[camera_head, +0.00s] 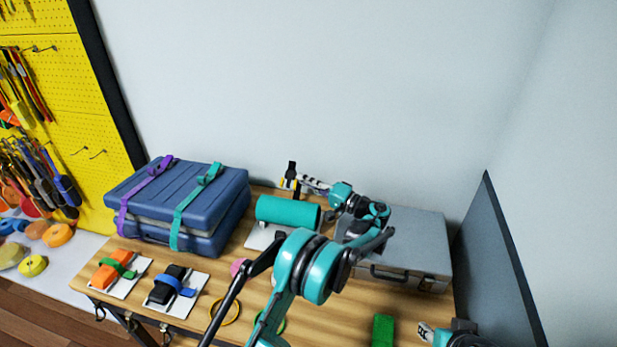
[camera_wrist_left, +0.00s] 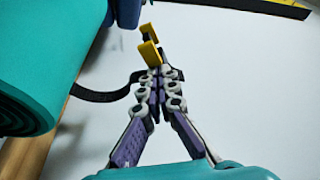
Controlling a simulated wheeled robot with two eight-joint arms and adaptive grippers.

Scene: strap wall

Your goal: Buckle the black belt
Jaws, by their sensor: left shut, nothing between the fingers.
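The black belt shows in the left wrist view as a dark strap (camera_wrist_left: 100,95) curving out from a teal roll (camera_wrist_left: 40,70) toward my fingers. In the head view a black upright end (camera_head: 291,168) stands behind the roll (camera_head: 288,211). My left gripper (camera_head: 293,183) is at the back of the roll, its fingers shut together with nothing between them. In the left wrist view the gripper (camera_wrist_left: 155,75) has yellow pieces at its tips; I cannot tell whether they belong to the belt. My right gripper (camera_head: 426,332) is partly in view at lower right, its opening unclear.
A blue suitcase (camera_head: 212,221) with purple and teal straps stands left of the roll. A grey case (camera_head: 415,262) is on the right, behind my left arm. Small strapped blocks (camera_head: 112,269) and a green block (camera_head: 383,330) lie on the wooden bench (camera_head: 335,325). A wall is behind.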

